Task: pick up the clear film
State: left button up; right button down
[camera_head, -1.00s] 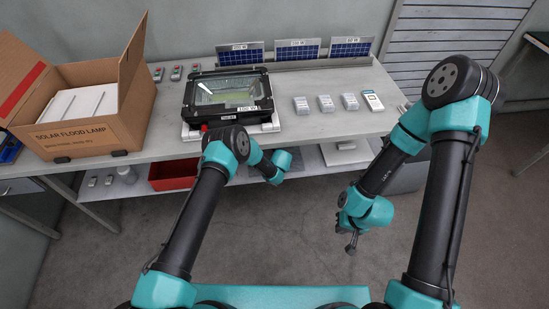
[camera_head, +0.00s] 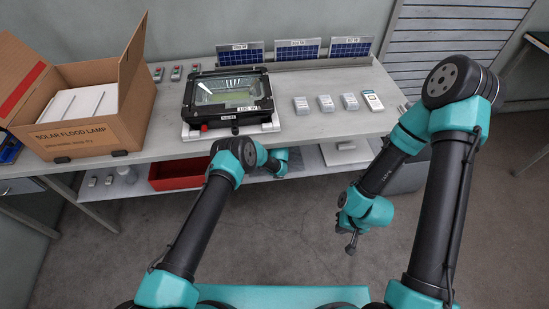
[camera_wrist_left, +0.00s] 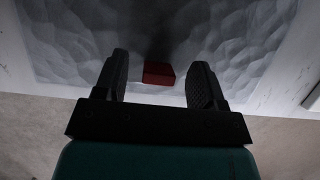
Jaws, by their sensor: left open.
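In the left wrist view a grey, wavy, translucent-looking sheet, apparently the clear film (camera_wrist_left: 235,45), lies over a pale surface and fills most of the upper part. A small red block or tab (camera_wrist_left: 158,73) shows between my left gripper's fingers (camera_wrist_left: 159,82). The fingers are open and apart from it on both sides. I cannot tell how far below them it is. In the head view the left fingers are hidden behind my wrist, by the lower shelf under the table. My right gripper (camera_head: 351,243) hangs over the floor, empty. I cannot make out the film in the head view.
The floodlight (camera_head: 228,97) sits on a white stand on the table (camera_head: 310,128). An open carton (camera_head: 85,135) stands left, with small devices (camera_head: 325,104) to the right. A red bin (camera_head: 172,178) is on the lower shelf. Solar panels (camera_head: 298,50) stand at the back.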

dwell(0.3)
pick_arm(q)
jog(key=c, duration=1)
jog(key=shift+r, duration=0.9)
jog(key=s+d, duration=0.2)
jog(key=s, duration=1.3)
jog(key=s+d, duration=0.3)
jog(key=s, duration=1.3)
jog(key=shift+s+f, duration=0.15)
jog(key=shift+s, duration=0.15)
